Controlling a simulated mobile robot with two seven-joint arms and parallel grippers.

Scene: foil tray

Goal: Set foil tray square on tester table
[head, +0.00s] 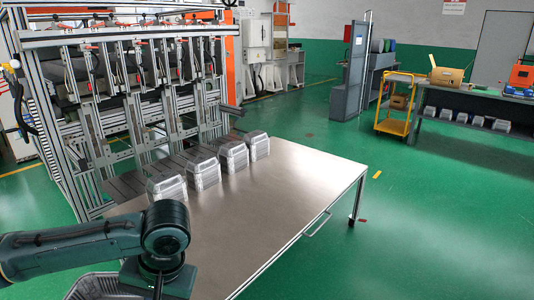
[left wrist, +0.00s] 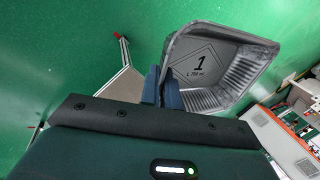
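The foil tray (left wrist: 222,62) is silver and ribbed, with a "1" printed on its base, and fills the upper middle of the left wrist view. My right gripper is in neither view.
Several silver foil containers (head: 202,169) stand in a row along the table's far left side, before the tester frame (head: 150,100). The table's middle and right are clear. A handle (head: 318,224) juts from its right edge. A yellow cart (head: 396,105) stands far right.

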